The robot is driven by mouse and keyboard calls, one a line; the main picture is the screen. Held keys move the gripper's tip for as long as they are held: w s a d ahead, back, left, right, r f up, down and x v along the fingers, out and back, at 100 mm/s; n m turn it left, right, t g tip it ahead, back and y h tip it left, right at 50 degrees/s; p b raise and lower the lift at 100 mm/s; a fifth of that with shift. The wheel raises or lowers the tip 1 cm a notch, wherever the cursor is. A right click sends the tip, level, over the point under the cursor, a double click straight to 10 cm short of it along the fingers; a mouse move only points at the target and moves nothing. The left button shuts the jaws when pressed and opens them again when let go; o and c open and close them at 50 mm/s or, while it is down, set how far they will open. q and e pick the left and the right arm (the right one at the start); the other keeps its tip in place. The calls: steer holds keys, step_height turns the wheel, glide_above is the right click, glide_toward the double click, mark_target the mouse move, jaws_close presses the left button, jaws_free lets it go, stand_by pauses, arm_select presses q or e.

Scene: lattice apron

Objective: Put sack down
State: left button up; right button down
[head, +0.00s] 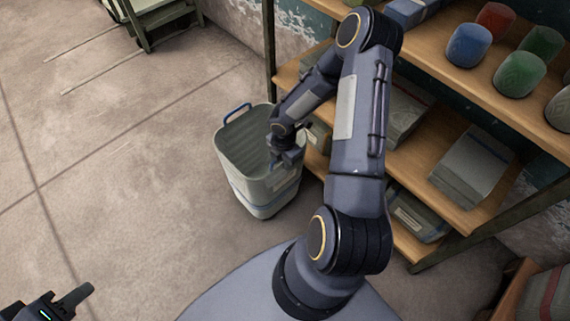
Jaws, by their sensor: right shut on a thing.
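My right gripper (286,161) is at the end of the arm that reaches over the right rim of a pale bin. It is shut. A small grey-beige sack (319,134) with a yellowish mark shows just right of the gripper, level with the shelf edge, partly hidden by my arm. It appears to be what the gripper holds, though the contact is too small to see clearly. My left gripper (78,299) is at the lower left corner over the floor, partly cut off, and its jaw opening cannot be made out.
The pale bin (232,150) with a blue handle stands on the floor against the shelf unit, its visible inside bare. Wooden shelves (455,70) on the right hold coloured containers (468,46) and stacked grey packs (470,170). A green cart (150,18) stands at the top left. The left floor is clear.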

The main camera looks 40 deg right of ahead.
steer(key=shift+w+f, duration=0.1)
steer(key=shift+f, duration=0.35)
steer(key=shift+f, duration=0.15)
steer(key=c, duration=1.5)
jaws_free()
steer(key=shift+c, duration=0.2)
